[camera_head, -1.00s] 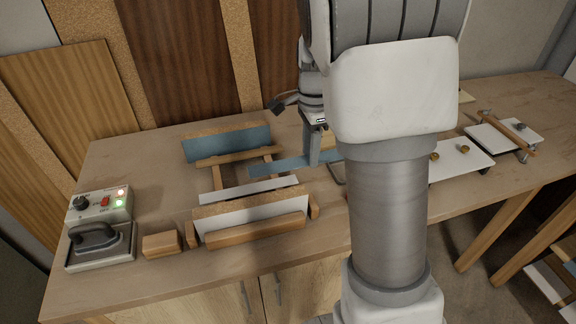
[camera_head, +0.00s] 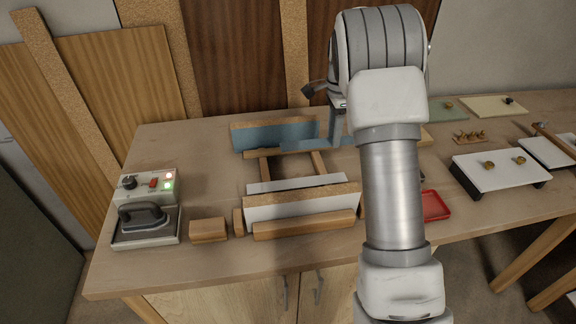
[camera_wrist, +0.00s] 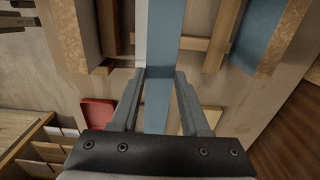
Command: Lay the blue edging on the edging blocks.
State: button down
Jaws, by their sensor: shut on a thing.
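The blue edging (camera_head: 298,146) is a long flat strip. My gripper (camera_head: 337,138) is shut on it; in the wrist view my gripper (camera_wrist: 160,76) grips the strip (camera_wrist: 165,35) from both sides. The strip is over the right part of a wooden frame, in front of the blue-faced panel (camera_head: 275,136). Two wooden crosspieces (camera_head: 318,163) run front to back there; I cannot tell whether these are the edging blocks. The strip seems above them, contact unclear. My arm hides its right end in the head view.
A white strip (camera_head: 300,184) lies behind the white-faced panel (camera_head: 300,208) at the front. An iron (camera_head: 143,217) with control box (camera_head: 147,187) and a wooden block (camera_head: 208,230) stand left. A red tray (camera_head: 435,206) and white board (camera_head: 500,170) are right.

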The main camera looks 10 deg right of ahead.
jog(key=shift+w+a+f+p, duration=0.25)
jog(key=shift+w+a+f, duration=0.55)
jog(key=shift+a+f, duration=0.95)
jog(key=shift+w+a+f+p, duration=0.3)
jog(key=shift+w+a+f, duration=0.5)
jog(key=shift+a+f, duration=1)
jog(key=shift+w+a+f+p, duration=0.25)
jog(key=shift+w+a+f, duration=0.55)
jog(key=shift+a+f, duration=0.95)
jog(key=shift+d+f, duration=0.15)
jog(key=shift+f, duration=0.15)
jog(key=shift+c, duration=1.9)
grip_release()
